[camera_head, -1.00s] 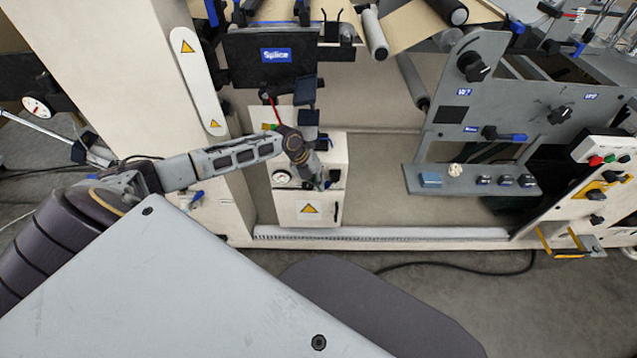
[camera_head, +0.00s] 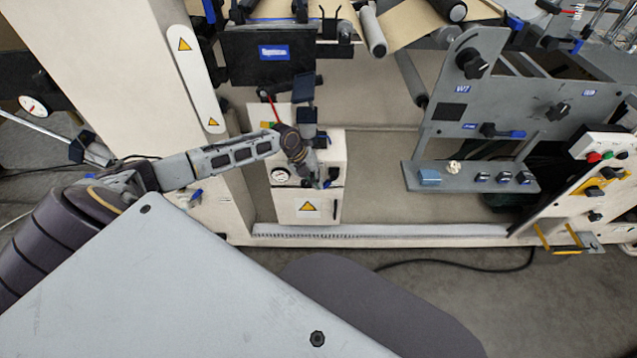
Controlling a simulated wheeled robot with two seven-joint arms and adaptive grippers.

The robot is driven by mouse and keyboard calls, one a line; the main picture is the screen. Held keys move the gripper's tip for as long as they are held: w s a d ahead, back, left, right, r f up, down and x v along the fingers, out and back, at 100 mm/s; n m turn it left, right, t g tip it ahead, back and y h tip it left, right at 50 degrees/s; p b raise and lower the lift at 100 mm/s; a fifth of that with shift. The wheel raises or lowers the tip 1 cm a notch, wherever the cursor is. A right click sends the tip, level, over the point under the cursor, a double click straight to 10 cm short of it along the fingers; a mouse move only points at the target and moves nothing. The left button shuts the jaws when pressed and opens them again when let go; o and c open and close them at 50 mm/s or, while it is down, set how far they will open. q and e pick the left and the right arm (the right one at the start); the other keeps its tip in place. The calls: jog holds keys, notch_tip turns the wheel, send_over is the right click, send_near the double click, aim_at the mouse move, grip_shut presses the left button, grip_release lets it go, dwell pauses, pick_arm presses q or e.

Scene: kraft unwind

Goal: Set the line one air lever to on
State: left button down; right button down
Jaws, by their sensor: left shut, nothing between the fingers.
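My left arm comes in from the left, and its gripper (camera_head: 316,181) points down at the front of a small white box with a round gauge (camera_head: 279,175). The gripper is shut with nothing seen between its fingers. It covers part of the box's upper face, so I cannot tell whether it touches anything there. A red lever (camera_head: 270,104) stands up just behind my wrist, beside a small green and yellow label. I cannot tell which part is the line one air lever. My right gripper is not in view.
A black panel with a blue sign (camera_head: 273,53) hangs above the box. A grey shelf (camera_head: 470,178) with several blue-fronted parts juts out to the right. A white control panel (camera_head: 605,165) stands at far right. A black cable (camera_head: 460,266) lies on the floor.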

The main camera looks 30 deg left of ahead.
pick_arm(q)
jog(key=shift+v, duration=5.3)
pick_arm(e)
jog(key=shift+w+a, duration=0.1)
pick_arm(q)
jog(key=shift+f+b, duration=0.2)
jog(key=shift+b, duration=0.5)
jog(key=b, duration=0.5)
jog(key=shift+f+h, duration=0.3)
jog(key=shift+f, duration=0.05)
jog(key=b, duration=0.4)
jog(key=shift+d+f+b, duration=0.15)
jog(key=shift+b, duration=0.2)
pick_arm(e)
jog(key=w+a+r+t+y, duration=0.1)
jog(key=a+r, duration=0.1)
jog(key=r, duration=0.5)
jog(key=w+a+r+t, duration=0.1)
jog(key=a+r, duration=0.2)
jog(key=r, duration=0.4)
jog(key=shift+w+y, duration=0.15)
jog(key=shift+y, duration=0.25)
pick_arm(q)
jog(key=shift+d, duration=0.1)
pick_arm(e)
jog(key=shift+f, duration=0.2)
